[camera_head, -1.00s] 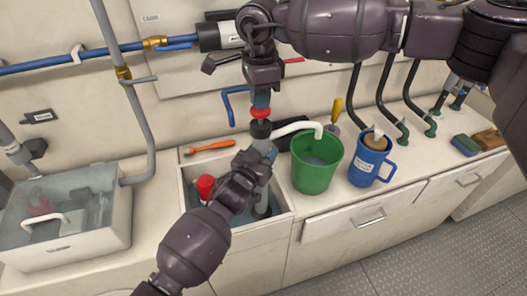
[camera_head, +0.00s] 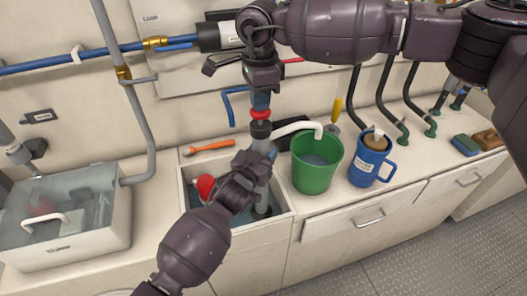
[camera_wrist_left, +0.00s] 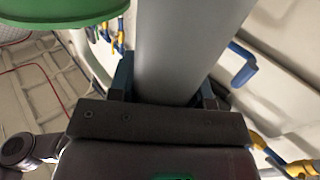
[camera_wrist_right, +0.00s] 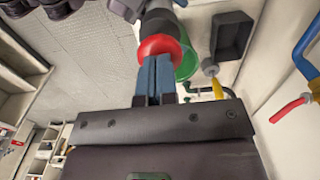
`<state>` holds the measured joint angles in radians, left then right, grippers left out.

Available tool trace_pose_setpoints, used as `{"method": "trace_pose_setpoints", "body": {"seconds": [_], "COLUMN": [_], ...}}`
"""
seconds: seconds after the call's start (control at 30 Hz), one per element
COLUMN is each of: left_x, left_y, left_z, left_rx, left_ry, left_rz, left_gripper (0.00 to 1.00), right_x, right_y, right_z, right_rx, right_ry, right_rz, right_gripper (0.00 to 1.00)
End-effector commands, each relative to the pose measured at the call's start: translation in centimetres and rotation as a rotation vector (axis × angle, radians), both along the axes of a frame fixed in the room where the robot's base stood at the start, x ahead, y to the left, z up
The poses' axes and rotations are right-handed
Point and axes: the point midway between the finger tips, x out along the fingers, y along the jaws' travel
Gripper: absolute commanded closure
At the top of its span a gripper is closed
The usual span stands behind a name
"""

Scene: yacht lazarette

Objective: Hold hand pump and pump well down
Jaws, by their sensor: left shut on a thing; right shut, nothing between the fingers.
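The hand pump (camera_head: 263,200) stands nearly upright in the open well (camera_head: 186,190), with a grey barrel, black collar and red top knob (camera_head: 260,114). Its white spout (camera_head: 298,126) reaches over the green bucket (camera_head: 318,172), which holds some liquid. My left gripper (camera_head: 262,162) is shut around the barrel, which fills its jaws in the left wrist view (camera_wrist_left: 180,50). My right gripper (camera_head: 261,100) is shut and empty, its tips at the red knob from above; the right wrist view shows the knob (camera_wrist_right: 160,46) beyond the fingers. A tilted red object (camera_head: 206,186) sits in the well.
A blue mug (camera_head: 365,168) stands right of the bucket. A yellow-handled tool (camera_head: 336,110) is behind it. An orange-handled tool (camera_head: 210,146) lies behind the well. A clear-lidded box (camera_head: 60,240) is at left. Black hoses (camera_head: 383,95) rise at right.

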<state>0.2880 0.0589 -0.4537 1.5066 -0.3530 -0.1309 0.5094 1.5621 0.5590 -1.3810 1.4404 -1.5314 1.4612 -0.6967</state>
Motion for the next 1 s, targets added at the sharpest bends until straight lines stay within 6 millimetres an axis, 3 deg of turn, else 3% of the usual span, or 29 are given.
{"method": "trace_pose_setpoints", "body": {"seconds": [0.8, 1.0], "left_x": [0.0, 0.0], "left_y": [-0.1, -0.1], "left_z": [0.1, 0.1], "left_rx": [-0.002, -0.002], "left_ry": [-0.001, -0.001], "left_rz": [-0.001, -0.001], "left_gripper": [0.88, 0.88], "right_x": [0.0, 0.0], "right_y": [0.0, 0.0], "right_z": [3.3, 3.2], "right_rx": [0.0, 0.0], "right_ry": [0.0, 0.0], "right_rz": [0.0, 0.0], "right_gripper": [1.0, 1.0]}}
